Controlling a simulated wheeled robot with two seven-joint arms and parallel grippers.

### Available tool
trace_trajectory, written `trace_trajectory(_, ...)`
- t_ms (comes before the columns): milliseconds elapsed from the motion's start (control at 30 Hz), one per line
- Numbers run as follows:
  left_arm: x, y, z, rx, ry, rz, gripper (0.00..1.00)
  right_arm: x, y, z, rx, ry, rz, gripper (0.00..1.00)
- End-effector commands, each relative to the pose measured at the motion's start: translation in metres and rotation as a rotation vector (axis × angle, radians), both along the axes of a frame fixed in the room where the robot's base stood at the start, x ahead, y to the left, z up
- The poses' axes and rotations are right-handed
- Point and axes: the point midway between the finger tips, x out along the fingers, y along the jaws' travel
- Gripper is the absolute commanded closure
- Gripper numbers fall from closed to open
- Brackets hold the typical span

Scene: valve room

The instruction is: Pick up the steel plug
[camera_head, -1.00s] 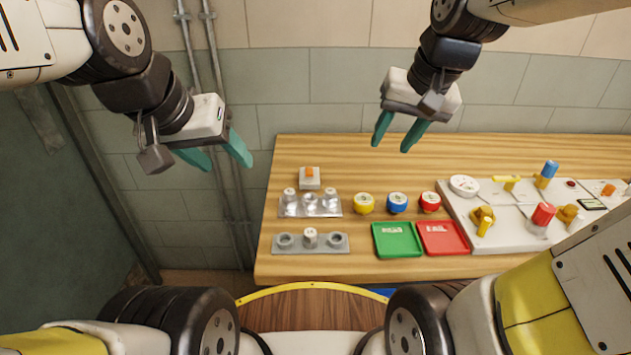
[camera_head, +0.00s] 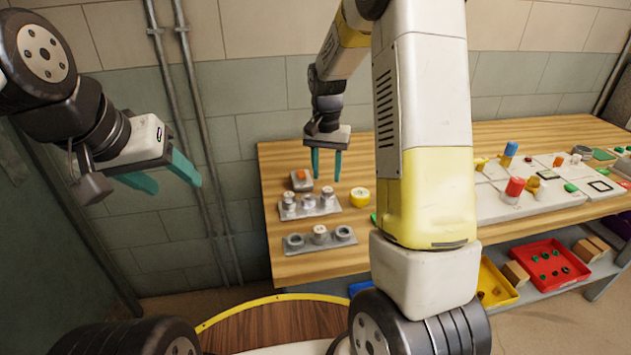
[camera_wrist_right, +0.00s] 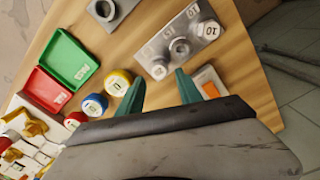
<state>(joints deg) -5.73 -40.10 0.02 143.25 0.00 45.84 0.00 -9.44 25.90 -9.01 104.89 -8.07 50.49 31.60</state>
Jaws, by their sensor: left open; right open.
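I cannot tell for sure which is the steel plug. My right gripper (camera_head: 326,178) is open and empty, fingers pointing down, above the back right end of this plate. My left gripper (camera_head: 178,181) is open and empty, left of the table.
A grey holder (camera_head: 335,241) in front has two open rings and a pale plug (camera_head: 320,234) in its middle. A small block with an orange top (camera_head: 301,180) stands behind the plate. A yellow-rimmed knob (camera_head: 360,197) is to the right. My right arm hides the table's middle.

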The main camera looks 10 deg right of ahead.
Motion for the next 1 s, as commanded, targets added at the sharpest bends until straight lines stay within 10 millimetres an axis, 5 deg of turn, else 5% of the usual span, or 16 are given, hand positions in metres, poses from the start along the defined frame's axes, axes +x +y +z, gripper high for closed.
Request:
trace_trajectory(300, 0.000, 0.000, 0.000, 0.000, 0.000, 0.000, 0.44, -0.002, -0.003, -0.045, 0.000, 0.002, 0.001, 0.58)
trace_trajectory(633, 0.000, 0.000, 0.000, 0.000, 0.000, 0.000, 0.44, -0.001, -0.003, -0.052, 0.000, -0.001, 0.001, 0.58)
trace_trajectory(833, 0.000, 0.000, 0.000, 0.000, 0.000, 0.000, 0.44, -0.001, -0.003, -0.052, 0.000, -0.001, 0.001, 0.97)
trace_trajectory(1000, 0.000, 0.000, 0.000, 0.000, 0.000, 0.000, 0.44, -0.001, -0.003, -0.052, 0.000, -0.001, 0.001, 1.00)
